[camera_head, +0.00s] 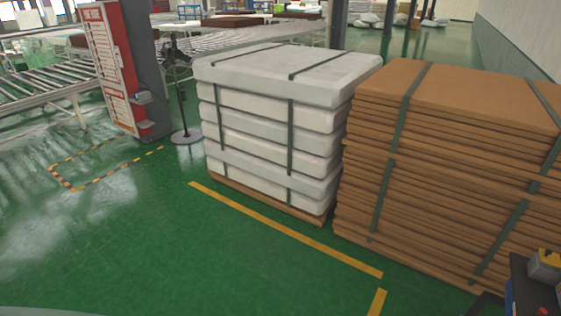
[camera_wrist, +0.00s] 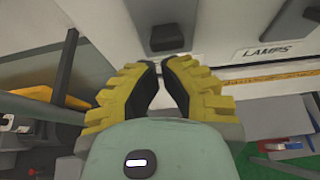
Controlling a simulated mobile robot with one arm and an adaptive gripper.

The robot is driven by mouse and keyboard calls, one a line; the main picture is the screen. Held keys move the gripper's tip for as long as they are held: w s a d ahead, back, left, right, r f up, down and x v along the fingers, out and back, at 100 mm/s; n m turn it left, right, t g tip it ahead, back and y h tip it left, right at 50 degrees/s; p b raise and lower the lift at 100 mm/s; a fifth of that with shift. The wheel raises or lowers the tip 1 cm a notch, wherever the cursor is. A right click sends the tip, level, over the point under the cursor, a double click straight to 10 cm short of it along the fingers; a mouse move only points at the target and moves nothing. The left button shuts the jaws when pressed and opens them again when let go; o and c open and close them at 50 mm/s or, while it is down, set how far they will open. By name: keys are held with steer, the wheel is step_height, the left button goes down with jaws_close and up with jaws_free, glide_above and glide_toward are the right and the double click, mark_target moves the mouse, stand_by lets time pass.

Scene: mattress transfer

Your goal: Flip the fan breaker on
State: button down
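In the wrist view, a pale panel fills the top, with a black block-like switch or handle (camera_wrist: 166,38) on it. To its right is a white label (camera_wrist: 275,50) reading "LAMPS". No fan label is readable, and I cannot tell the switch's position. My gripper (camera_wrist: 158,66) has yellow ridged fingers with black pads. Its tips lie just below the black block in the picture, with a narrow gap between them and nothing visibly held. I cannot tell whether they touch the panel. My gripper is not identifiable in the head view.
In the head view, strapped white mattresses (camera_head: 270,120) stand beside strapped brown sheets (camera_head: 450,150). A red cabinet (camera_head: 120,70) and a round-based stand (camera_head: 186,136) are behind left. Green floor (camera_head: 160,240) is clear in front. A dark box (camera_head: 532,290) is at lower right.

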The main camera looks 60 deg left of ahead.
step_height(320, 180, down, 4)
steer(key=a+b, duration=0.1)
steer(key=a, duration=0.1)
steer(key=s+a+r+p, duration=0.3)
steer(key=a+r+p, duration=0.2)
steer(key=r+p, duration=0.3)
steer(key=shift+s+a+r+p, duration=0.15)
steer(key=shift+a+p, duration=0.25)
steer(key=shift+p, duration=0.9)
